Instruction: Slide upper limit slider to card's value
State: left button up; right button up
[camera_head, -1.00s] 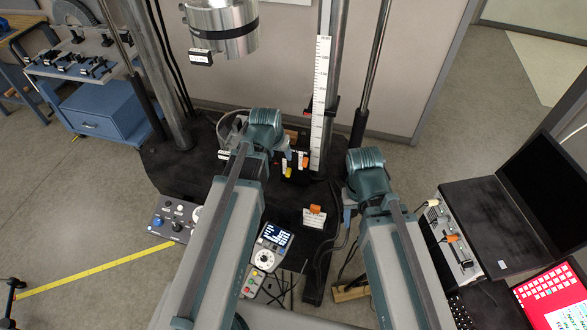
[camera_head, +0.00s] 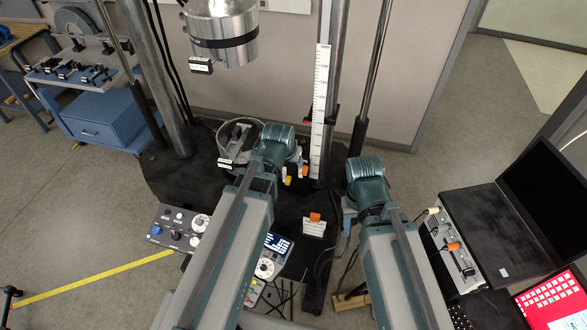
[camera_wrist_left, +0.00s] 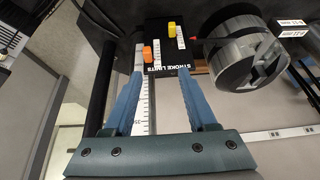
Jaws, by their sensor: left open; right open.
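A black box labelled STROKE LIMITS (camera_wrist_left: 167,72) carries an orange slider (camera_wrist_left: 147,55) and a yellow slider (camera_wrist_left: 172,29), each beside a white scale. In the head view the orange slider (camera_head: 304,172) and yellow slider (camera_head: 288,181) show just beyond my left gripper (camera_wrist_left: 160,95). That gripper is open and empty, its blue fingers pointing at the box, with the orange slider ahead between their lines. A white card (camera_head: 314,228) with an orange clip stands on the black base; its writing is too small to read. My right gripper (camera_head: 347,208) is open, its fingers mostly hidden.
A metal grip (camera_wrist_left: 247,50) stands beside the box. A tall white ruler (camera_head: 321,110) runs up a column behind it. A control panel (camera_head: 181,226) and a handset with a dial (camera_head: 266,268) lie nearer. A laptop (camera_head: 545,195) is at right.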

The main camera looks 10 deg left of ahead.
aim_at(305, 169)
pick_arm(q)
jog(key=shift+t, duration=0.5)
jog(key=d+b+x, duration=0.1)
jog(key=b+x, duration=0.3)
jog(key=d+b+x, duration=0.1)
jog(key=b+x, duration=0.2)
jog(key=x, duration=0.2)
jog(key=d+b+x, duration=0.1)
jog(key=b+x, duration=0.3)
jog(key=shift+w+b, duration=0.2)
jog(key=shift+b, duration=0.15)
grip_shut()
